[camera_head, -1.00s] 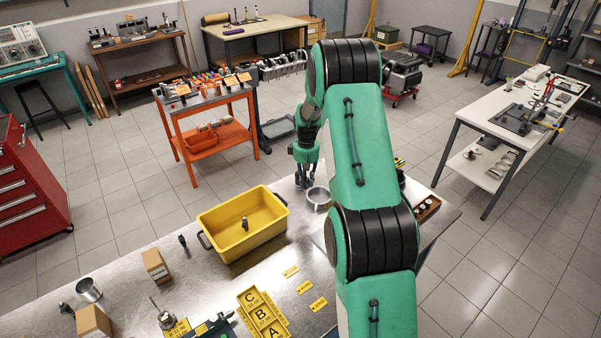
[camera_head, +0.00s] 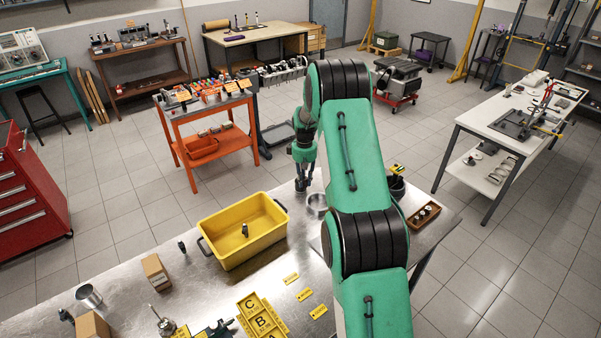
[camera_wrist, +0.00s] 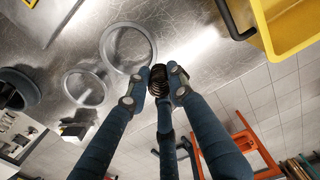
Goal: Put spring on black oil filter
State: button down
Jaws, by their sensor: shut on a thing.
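In the wrist view, a dark coiled spring (camera_wrist: 158,76) sits between the fingertips of my gripper (camera_wrist: 157,82), which is shut on it. In the head view my gripper (camera_head: 302,184) points down over the far edge of the steel table, beside a metal ring; the spring is too small to make out there. A black round thing, probably the black oil filter (camera_head: 397,188), stands right of my arm and is partly hidden by it. A black round thing also shows at the left of the wrist view (camera_wrist: 20,86). The spring is apart from it.
The steel table (camera_head: 150,318) holds a yellow bin (camera_head: 229,257) with a dark part inside, a metal ring (camera_head: 316,204), and a brown tray (camera_head: 411,222) with small parts. Two metal rings show near the spring in the wrist view.

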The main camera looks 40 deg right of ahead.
jog(key=w+d, duration=0.1)
jog(key=w, duration=0.2)
jog(key=w+d, duration=0.2)
jog(key=w, duration=0.1)
jog(key=w+d+f+p, duration=0.1)
jog(key=w+d, duration=0.1)
jog(key=w, duration=0.1)
jog(key=shift+w+d, duration=0.2)
jog(key=shift+w, duration=0.2)
jog(key=shift+f, duration=0.1)
jog(key=shift+f+p, duration=0.4)
jog(key=shift+f, duration=1.3)
jog(key=shift+f, duration=0.15)
jog(key=c, duration=1.5)
grip_release()
jog(key=shift+c, duration=0.2)
notch_tip(320, 180, up, 12)
jog(key=b, duration=0.1)
jog(key=shift+r, duration=0.2)
